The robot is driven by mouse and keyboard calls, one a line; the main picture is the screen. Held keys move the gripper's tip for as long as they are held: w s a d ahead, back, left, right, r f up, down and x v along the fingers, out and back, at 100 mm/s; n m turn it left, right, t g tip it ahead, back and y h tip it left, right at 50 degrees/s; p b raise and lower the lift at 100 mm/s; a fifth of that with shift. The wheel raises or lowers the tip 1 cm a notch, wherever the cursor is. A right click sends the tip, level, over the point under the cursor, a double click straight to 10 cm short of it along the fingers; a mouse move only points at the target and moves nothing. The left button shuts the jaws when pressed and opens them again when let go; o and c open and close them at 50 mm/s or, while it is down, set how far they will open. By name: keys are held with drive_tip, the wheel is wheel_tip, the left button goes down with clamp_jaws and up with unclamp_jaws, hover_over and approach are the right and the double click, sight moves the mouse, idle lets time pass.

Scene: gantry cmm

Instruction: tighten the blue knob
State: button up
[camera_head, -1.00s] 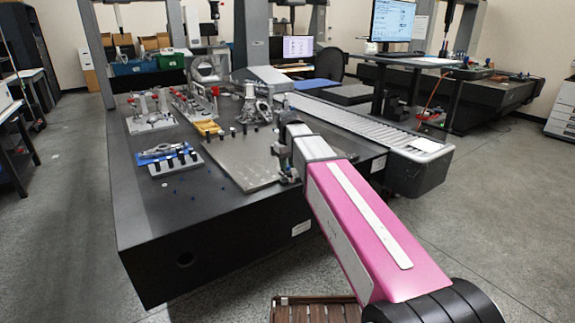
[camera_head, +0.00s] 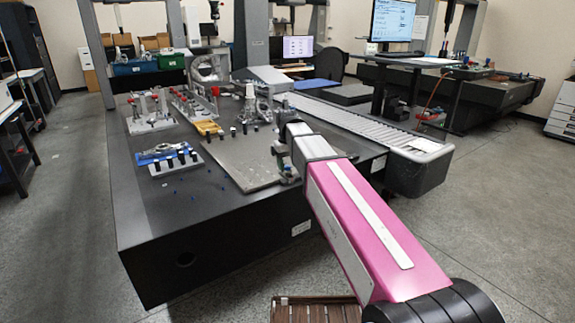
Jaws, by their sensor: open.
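My arm reaches from the lower right over the near right part of the dark table (camera_head: 150,230). My gripper (camera_head: 283,160) is at the arm's far end, small and partly covered by the wrist, beside the grey metal plate (camera_head: 240,165). It is open, and I see nothing held in it. I cannot make out the blue knob for sure. A blue clamp-like part (camera_head: 160,152) lies to the left of the plate, well apart from my gripper. Tiny blue pieces (camera_head: 176,193) lie on the table in front of it.
Metal fixtures with red parts (camera_head: 150,112) and a small yellow block (camera_head: 207,128) stand farther back. A ribbed grey rail (camera_head: 350,122) runs along the table's right side. A wooden slatted stool or crate (camera_head: 315,311) is below the arm. The table's near left is mostly clear.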

sight(288, 166)
wheel_tip(288, 166, up, 10)
drive_tip(key=shift+r, duration=0.15)
idle(0.3)
